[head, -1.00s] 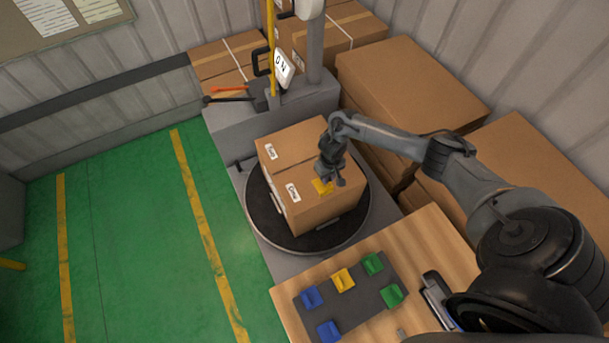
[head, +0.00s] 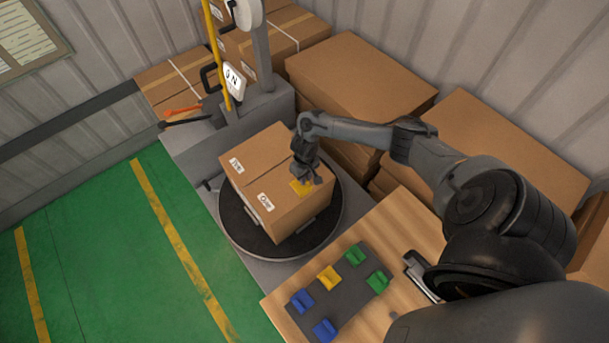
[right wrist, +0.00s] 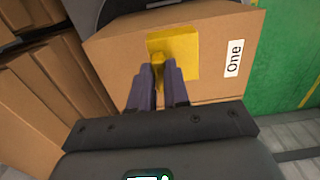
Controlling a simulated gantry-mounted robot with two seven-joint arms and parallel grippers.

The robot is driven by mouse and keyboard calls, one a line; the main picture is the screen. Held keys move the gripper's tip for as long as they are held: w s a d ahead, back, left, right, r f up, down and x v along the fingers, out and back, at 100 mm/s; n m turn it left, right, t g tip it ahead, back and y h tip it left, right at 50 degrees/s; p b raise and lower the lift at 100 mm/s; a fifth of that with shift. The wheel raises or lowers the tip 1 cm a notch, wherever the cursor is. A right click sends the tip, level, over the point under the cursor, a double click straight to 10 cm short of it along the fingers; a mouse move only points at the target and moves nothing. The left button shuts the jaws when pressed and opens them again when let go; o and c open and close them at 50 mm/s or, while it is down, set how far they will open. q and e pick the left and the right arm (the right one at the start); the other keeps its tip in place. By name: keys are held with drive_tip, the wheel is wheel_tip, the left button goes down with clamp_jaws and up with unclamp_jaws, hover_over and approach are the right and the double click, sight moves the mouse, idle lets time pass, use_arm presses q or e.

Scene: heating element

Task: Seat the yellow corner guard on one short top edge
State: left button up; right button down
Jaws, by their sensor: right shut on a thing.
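The cardboard box (head: 255,160) stands on a round black turntable (head: 235,225). My right gripper (head: 309,181) is above the box top, near the short edge that faces the wooden table. It is shut on the upright tab of a yellow corner guard (head: 299,188). My left gripper is not in view.
A wooden table (head: 408,225) holds a dark mat (head: 345,298) with blue, green and yellow guards. Large cardboard boxes (head: 360,80) stand behind my right arm. A mast with a yellow post (head: 215,50) rises behind the turntable. Green floor (head: 100,250) lies open at left.

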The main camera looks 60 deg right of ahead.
wheel_tip(320, 180, down, 2)
drive_tip(key=shift+f+b, duration=0.15)
drive_tip(key=shift+b, duration=0.75)
drive_tip(key=shift+f+b, duration=0.85)
drive_tip(key=shift+f, duration=0.75)
drive_tip(key=shift+f+b, duration=0.75)
drive_tip(key=shift+f, duration=0.65)
drive_tip(key=shift+f, duration=0.2)
drive_tip(key=c, duration=1)
unclamp_jaws()
